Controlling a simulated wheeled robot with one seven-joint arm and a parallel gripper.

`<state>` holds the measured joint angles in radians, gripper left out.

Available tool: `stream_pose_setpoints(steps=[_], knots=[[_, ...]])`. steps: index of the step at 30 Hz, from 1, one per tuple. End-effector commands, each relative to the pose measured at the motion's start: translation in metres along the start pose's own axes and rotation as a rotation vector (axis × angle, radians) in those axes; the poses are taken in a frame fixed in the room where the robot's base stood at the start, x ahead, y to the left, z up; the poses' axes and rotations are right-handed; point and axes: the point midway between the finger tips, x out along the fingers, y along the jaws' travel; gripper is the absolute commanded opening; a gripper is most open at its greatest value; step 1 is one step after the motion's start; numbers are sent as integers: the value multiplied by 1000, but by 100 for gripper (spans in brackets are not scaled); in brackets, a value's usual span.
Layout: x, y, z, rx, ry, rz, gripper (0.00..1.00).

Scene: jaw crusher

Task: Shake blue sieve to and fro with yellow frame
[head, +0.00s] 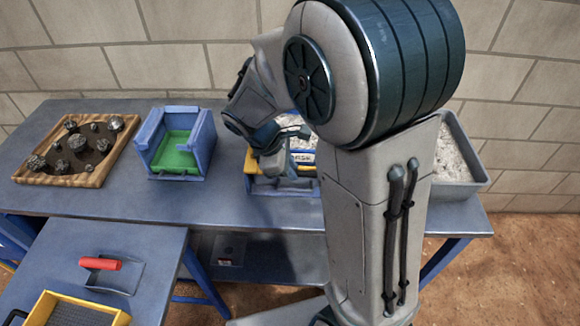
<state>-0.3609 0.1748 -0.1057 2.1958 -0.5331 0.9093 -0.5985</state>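A blue box-like thing with a yellow rim (251,161) stands on the long table, partly hidden behind my arm. A white label with dark letters shows on it, and pale grains show above it. My gripper (270,152) is at its top edge, pointing down. My own arm hides much of the contact, so I cannot tell whether the fingers are shut on it. At the lower left, a yellow-framed sieve (40,308) with a dark mesh lies on the near table, cut off by the picture's edge.
A blue open box with a green inside (176,152) stands left of my gripper. A wooden tray (60,180) of dark rocks is at the far left. A grey bin (470,182) of pale gravel is at right. A red-handled scoop (115,275) lies on the near table.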

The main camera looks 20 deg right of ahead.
Motion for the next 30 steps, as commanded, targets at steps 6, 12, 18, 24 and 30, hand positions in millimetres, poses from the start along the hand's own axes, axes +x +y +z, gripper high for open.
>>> stream_pose_setpoints(steps=[6,12,18,24,30], knots=[[3,22,-1,3,-1,-1,0],[8,50,-3,2,-1,-1,0],[9,56,-4,0,0,1,0],[9,56,-4,0,0,1,22],[9,56,-4,0,0,1,38]])
